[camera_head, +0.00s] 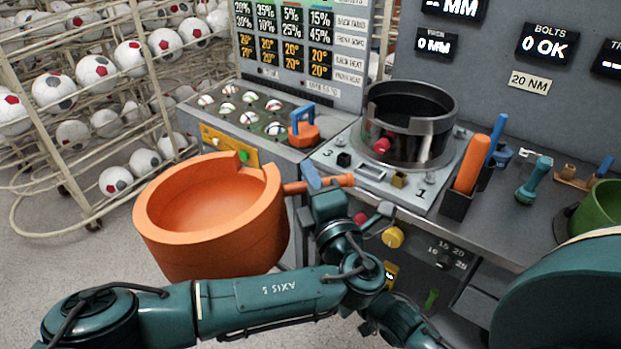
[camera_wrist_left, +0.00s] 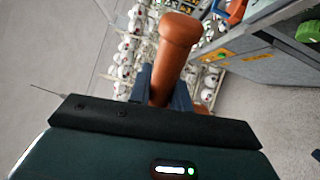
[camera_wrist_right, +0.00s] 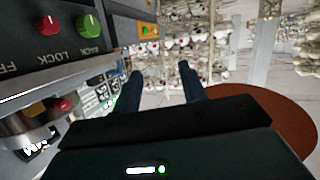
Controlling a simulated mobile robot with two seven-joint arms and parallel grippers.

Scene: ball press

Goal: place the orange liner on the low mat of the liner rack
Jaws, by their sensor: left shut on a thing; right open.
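The orange liner (camera_head: 210,215) is a large thick-walled bowl with a notch in its rim and a side handle. It hangs in the air in front of the console, open side up. My left gripper (camera_head: 322,183) is shut on the liner's handle, right of the bowl. In the left wrist view the handle (camera_wrist_left: 178,50) stands between the fingers (camera_wrist_left: 163,90). My right gripper (camera_wrist_right: 160,82) is open and empty in the right wrist view, with a red-brown rounded surface beside it that I cannot identify for sure. I cannot make out the liner rack or its low mat.
A grey console carries a dark round drum (camera_head: 408,120), an orange block with a blue handle (camera_head: 303,132) and an orange cylinder (camera_head: 470,160) in a black holder. A green vessel (camera_head: 603,212) stands far right. Wire racks of balls (camera_head: 95,75) stand left. Floor is clear lower left.

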